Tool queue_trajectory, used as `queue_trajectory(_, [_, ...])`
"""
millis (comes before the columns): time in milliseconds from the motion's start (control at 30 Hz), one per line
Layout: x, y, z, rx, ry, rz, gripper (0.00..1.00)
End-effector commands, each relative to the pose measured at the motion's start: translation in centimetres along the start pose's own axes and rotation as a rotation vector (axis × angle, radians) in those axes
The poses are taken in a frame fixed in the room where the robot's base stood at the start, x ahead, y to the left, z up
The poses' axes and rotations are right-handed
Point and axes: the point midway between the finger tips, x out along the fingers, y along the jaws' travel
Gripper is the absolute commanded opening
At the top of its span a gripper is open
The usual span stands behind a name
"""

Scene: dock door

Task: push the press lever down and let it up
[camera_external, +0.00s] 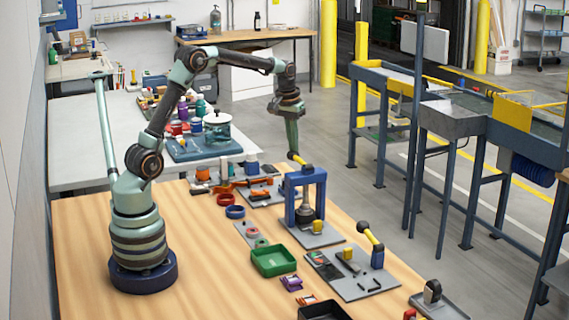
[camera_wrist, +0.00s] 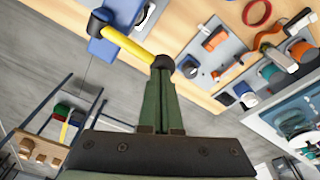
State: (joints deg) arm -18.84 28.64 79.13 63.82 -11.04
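The press has a blue frame (camera_external: 320,192) on a grey base plate near the far edge of the wooden table. Its yellow lever (camera_external: 300,160) slants up from the top of the frame and ends in a black knob. In the wrist view the lever (camera_wrist: 128,46) runs from upper left to its knob (camera_wrist: 162,62). My gripper (camera_external: 291,148) points down above the knob. In the wrist view its green fingers (camera_wrist: 162,78) lie together with nothing seen between them. Their tips are at the knob, partly behind it; I cannot tell whether they touch it.
A second yellow-handled fixture (camera_external: 370,237) stands on a plate at the right. A green tray (camera_external: 274,262) sits in front of the press. Orange tools (camera_external: 232,184) and rings (camera_external: 235,212) lie left of it. Bare wood is free near my base.

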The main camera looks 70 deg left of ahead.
Motion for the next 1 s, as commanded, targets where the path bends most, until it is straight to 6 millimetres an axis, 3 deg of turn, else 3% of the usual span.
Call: queue_trajectory(1000, [1.4, -0.1, 0.2, 0.0, -0.002, -0.001, 0.0])
